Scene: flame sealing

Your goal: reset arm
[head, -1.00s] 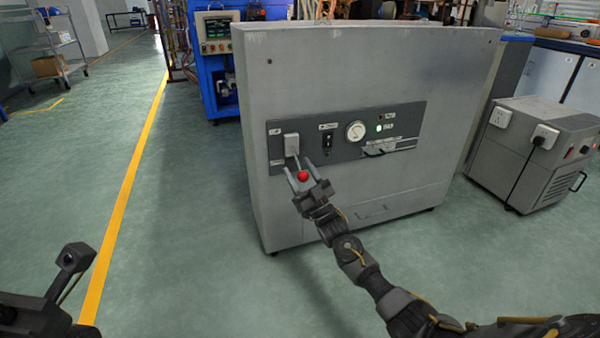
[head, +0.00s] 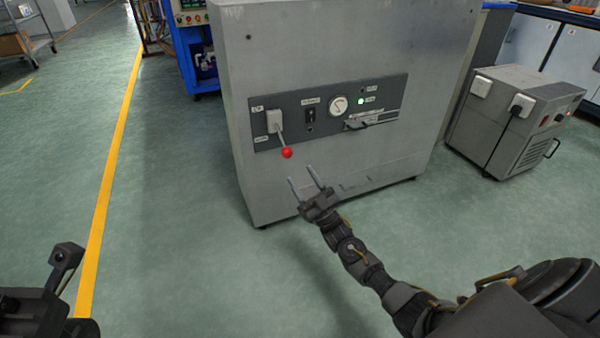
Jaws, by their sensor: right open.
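My right gripper (head: 304,185) is open and empty, with its two thin fingers apart. It is in front of the grey cabinet (head: 330,60), below and a little right of the red-knobbed lever (head: 287,153), and apart from it. The lever slants down to the right from its white mount on the dark control panel (head: 330,112). My right arm comes in from the lower right. Part of my left arm shows at the lower left edge; I cannot make out its gripper fingers.
The panel also has a black switch (head: 311,117), a round gauge (head: 338,106) and a lit green light (head: 361,101). A smaller grey unit (head: 510,120) stands on the floor at right. Green floor left of the cabinet is clear, with a yellow line (head: 105,190).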

